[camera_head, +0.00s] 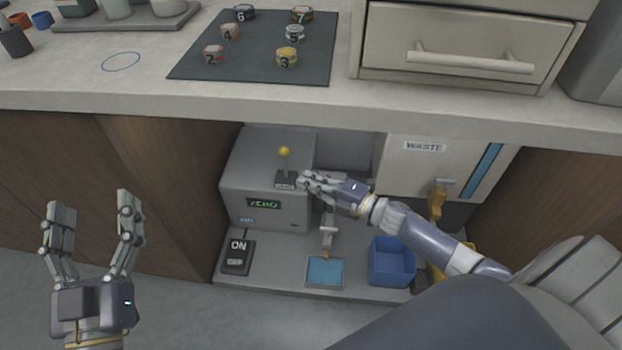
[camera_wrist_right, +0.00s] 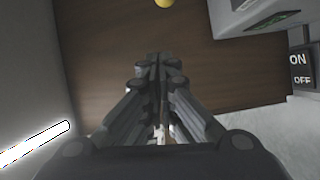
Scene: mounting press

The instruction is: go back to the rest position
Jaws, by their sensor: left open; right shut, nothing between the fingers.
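My left gripper (camera_head: 92,235) is open and empty, raised over the floor at the lower left in front of the cabinet. My right gripper (camera_head: 310,183) is shut with nothing in it. It is under the counter, close to the yellow-knobbed lever (camera_head: 284,152) on top of the grey press (camera_head: 262,185). I cannot tell if it touches the lever. In the right wrist view the shut fingers (camera_wrist_right: 160,70) point toward a brown wood panel, and the yellow knob (camera_wrist_right: 163,2) shows at the top edge.
An ON/OFF switch (camera_head: 238,257), a blue pad (camera_head: 324,271) and a blue bin (camera_head: 391,262) sit on the low shelf. A WASTE box (camera_head: 432,165) stands at the right. The counter (camera_head: 200,104) edge overhangs the right arm. A dark mat (camera_head: 255,62) carries several numbered pucks.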

